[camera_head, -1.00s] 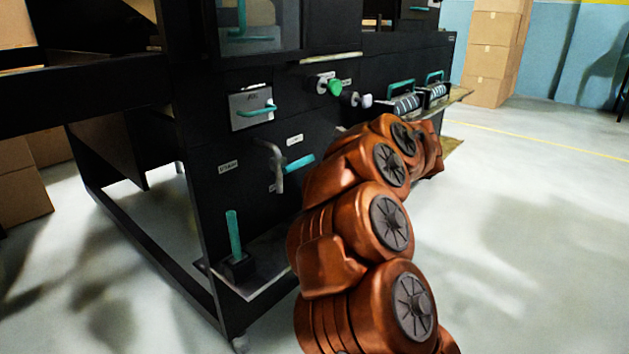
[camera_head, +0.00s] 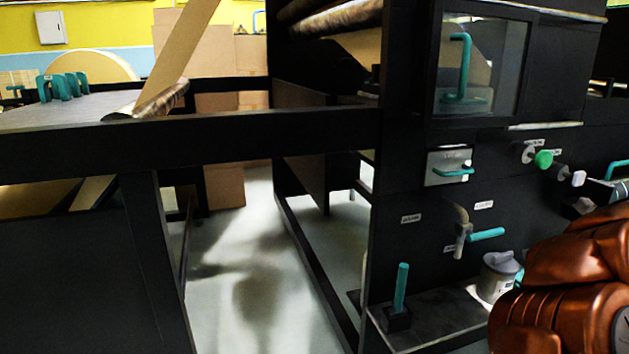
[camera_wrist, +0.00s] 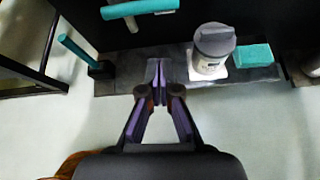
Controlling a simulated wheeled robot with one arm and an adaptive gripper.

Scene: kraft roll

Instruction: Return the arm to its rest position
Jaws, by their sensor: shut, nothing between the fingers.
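My gripper (camera_wrist: 158,78) shows in the wrist view with its two purple-lined fingers together at the tips and nothing between them. In the head view, my copper arm is at the lower right, and the gripper itself is out of sight.
The black machine has a teal lever (camera_head: 401,288) on the shelf, a valve handle (camera_head: 486,235), a green knob (camera_head: 543,158) and a windowed door (camera_head: 476,70). A teal block (camera_wrist: 254,56) lies right of the pot. A black frame (camera_head: 240,138) spans the left. Floor shows beneath it.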

